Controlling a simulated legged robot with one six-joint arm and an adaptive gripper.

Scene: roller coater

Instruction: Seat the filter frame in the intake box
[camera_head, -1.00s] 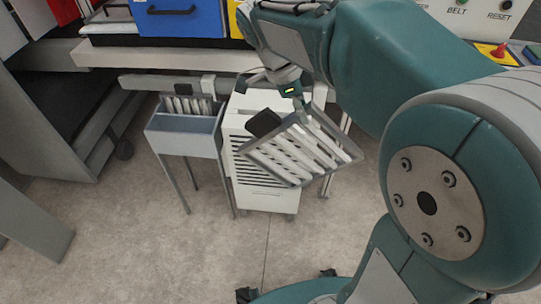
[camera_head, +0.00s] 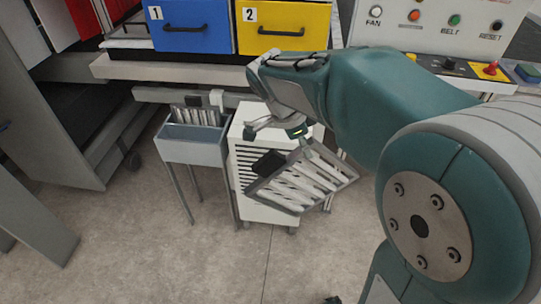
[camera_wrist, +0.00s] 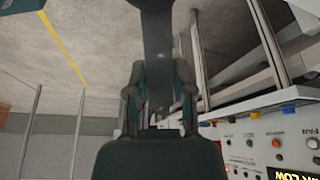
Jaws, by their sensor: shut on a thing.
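The filter frame (camera_head: 310,185), a pale slatted panel with a grey rim, hangs tilted from my gripper (camera_head: 300,137) in the head view. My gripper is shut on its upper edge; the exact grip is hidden. In the wrist view, my gripper's dark fingers (camera_wrist: 158,88) close around a dark strip. A white louvred box on castors (camera_head: 243,150), which looks like the intake box, stands directly behind the frame in the picture. The frame covers much of its front, and its opening is hidden. I cannot tell whether frame and box touch.
A grey bin on thin legs (camera_head: 192,152) stands left of the white box, with slatted panels in it. Blue (camera_head: 190,27) and yellow (camera_head: 283,28) drawers sit above a pale ledge (camera_head: 180,71). A button panel (camera_head: 440,22) is at upper right.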

